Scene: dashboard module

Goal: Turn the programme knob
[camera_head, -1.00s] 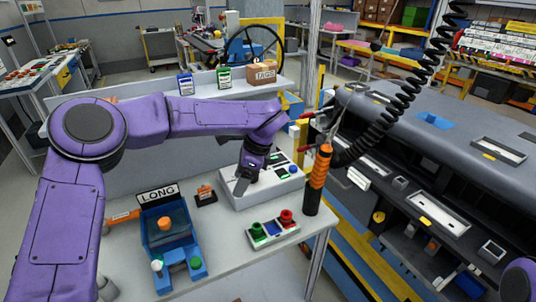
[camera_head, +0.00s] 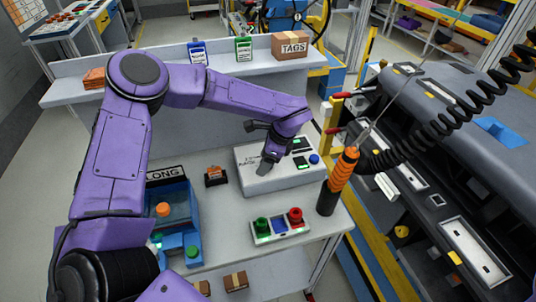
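A white control box (camera_head: 285,180) stands on the light bench, with green displays and a blue round button (camera_head: 314,159) on its top. The purple arm from the left is my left arm. My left gripper (camera_head: 266,167) points down at the left part of the box top, over a printed label. Its dark fingers are small and seen from the side, so I cannot tell if they are open or whether they touch the box. I cannot make out a programme knob; the gripper covers part of the box top. My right gripper is out of view.
A blue "LONG" fixture (camera_head: 180,240) and a panel with green, blue and red buttons (camera_head: 281,227) stand nearer on the bench. An orange-handled tool (camera_head: 342,170) on a coiled cable stands right of the box. A dark dashboard (camera_head: 440,180) lies further right.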

